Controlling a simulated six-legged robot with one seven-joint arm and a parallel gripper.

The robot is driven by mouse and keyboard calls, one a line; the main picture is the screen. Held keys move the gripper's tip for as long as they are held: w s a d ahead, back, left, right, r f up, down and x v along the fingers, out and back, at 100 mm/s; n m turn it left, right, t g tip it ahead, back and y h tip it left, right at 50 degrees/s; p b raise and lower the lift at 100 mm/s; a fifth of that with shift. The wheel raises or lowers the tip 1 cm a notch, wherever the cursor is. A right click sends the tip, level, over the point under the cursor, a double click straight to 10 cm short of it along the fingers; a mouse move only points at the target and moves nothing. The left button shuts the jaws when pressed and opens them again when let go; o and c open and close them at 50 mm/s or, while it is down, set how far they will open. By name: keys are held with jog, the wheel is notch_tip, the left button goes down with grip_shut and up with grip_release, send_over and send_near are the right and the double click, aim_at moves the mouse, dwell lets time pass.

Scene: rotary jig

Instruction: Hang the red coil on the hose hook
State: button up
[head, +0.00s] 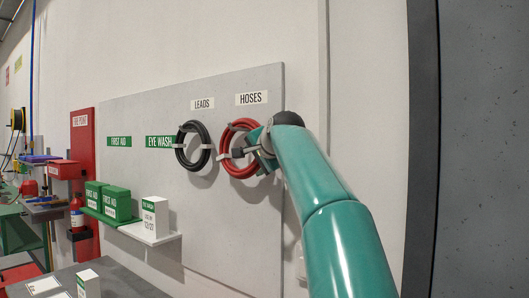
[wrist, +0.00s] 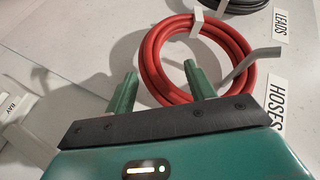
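The red coil (head: 232,172) is at the wall panel under the HOSES label (head: 251,98). In the wrist view the red coil (wrist: 151,55) is a ring with pale ties, and a light grey hook (wrist: 258,57) crosses its right side. The coil appears to hang on this hook; the exact contact is unclear. My gripper (head: 252,148) is at the coil's right side in the head view. In the wrist view my gripper (wrist: 158,82) has its green fingers wide apart, one outside the ring and one over its opening. Nothing is visibly clamped between them.
A black coil (head: 181,146) hangs close to the left under the LEADS label (head: 202,104). A shelf (head: 158,237) with green first aid boxes (head: 117,203) and a white eye wash box (head: 155,215) juts out lower left. The panel below the coils is bare.

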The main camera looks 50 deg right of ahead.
jog(key=v, duration=0.8)
jog(key=shift+s+a+r, duration=0.15)
jog(key=shift+s, duration=0.2)
